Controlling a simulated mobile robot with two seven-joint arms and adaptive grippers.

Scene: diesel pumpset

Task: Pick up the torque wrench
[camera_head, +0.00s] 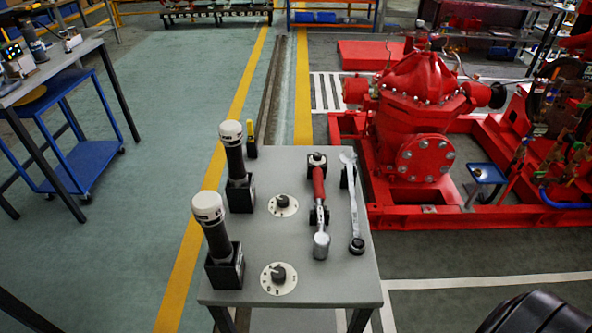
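The torque wrench (319,188), with a red handle and a silver head toward the near side, lies lengthwise on the right half of the grey table (240,285). It rests on small black supports. A silver spanner (354,215) lies to its right, roughly parallel and a little apart. Neither of my grippers is in view. A dark rounded part at the bottom right corner seems to be my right arm. Nothing touches the torque wrench.
Two black cylinders with white caps (231,132) (208,206) stand in black holders on the table's left side. Two round white dials (283,206) (279,278) lie between. A red pumpset (418,130) stands behind right; a workbench (60,62) and blue cart (85,175) stand left.

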